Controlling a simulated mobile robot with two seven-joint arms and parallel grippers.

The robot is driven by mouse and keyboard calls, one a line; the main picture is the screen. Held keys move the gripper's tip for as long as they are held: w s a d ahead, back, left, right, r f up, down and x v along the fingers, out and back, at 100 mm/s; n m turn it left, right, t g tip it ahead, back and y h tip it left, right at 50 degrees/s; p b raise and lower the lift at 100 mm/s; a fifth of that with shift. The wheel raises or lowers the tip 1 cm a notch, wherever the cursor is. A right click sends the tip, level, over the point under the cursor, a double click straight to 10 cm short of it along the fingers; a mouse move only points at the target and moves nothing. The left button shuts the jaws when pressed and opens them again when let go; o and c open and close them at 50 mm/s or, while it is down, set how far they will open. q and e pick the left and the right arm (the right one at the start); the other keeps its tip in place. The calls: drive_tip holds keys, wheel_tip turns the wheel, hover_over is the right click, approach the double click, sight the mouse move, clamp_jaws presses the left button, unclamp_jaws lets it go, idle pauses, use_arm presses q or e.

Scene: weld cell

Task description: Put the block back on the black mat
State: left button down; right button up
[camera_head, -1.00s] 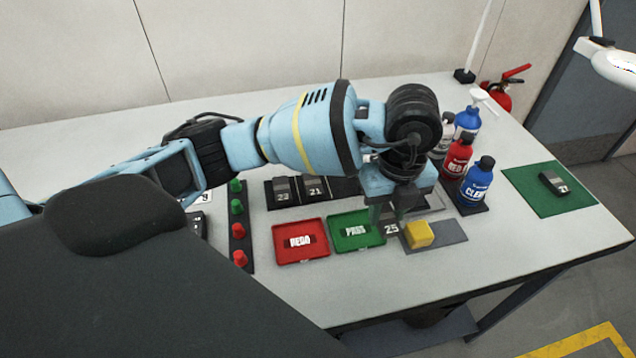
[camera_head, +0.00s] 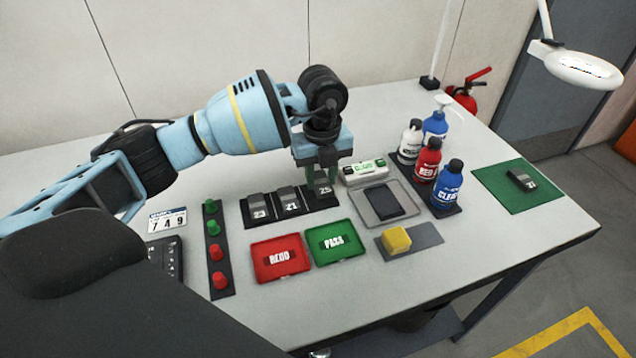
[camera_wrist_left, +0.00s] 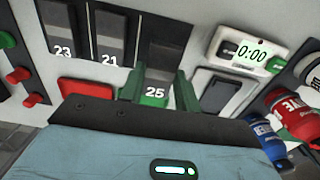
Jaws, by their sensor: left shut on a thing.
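The dark grey block labelled 25 (camera_head: 323,190) is between the fingers of my left gripper (camera_head: 322,172), which is shut on it. It is at the right end of the black mat (camera_head: 262,222), beside the blocks labelled 23 (camera_head: 258,207) and 21 (camera_head: 288,201). In the left wrist view, block 25 (camera_wrist_left: 156,88) sits between the two green fingers (camera_wrist_left: 160,90). I cannot tell whether its underside touches the mat. My right gripper is not in view.
Red (camera_head: 280,258) and green (camera_head: 334,243) trays lie in front of the mat. A timer (camera_head: 364,172), a clear tray (camera_head: 372,219) and bottles (camera_head: 428,160) stand right. A yellow block (camera_head: 396,240) rests on a grey mat.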

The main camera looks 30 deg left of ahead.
sight(318, 177)
use_arm(q)
drive_tip(key=shift+w+a, duration=0.15)
drive_tip(key=shift+a, duration=0.05)
drive_tip(key=shift+w+a+f, duration=0.1)
drive_tip(key=shift+a+f, duration=0.1)
drive_tip(key=shift+f, duration=0.7)
drive_tip(key=shift+w+a+f, duration=0.1)
drive_tip(key=shift+a+f, duration=0.05)
drive_tip(key=shift+f, duration=0.7)
drive_tip(key=shift+f, duration=0.15)
drive_tip(key=c, duration=1)
unclamp_jaws()
wheel_tip(318, 177, up, 12)
drive_tip(key=shift+r, duration=0.1)
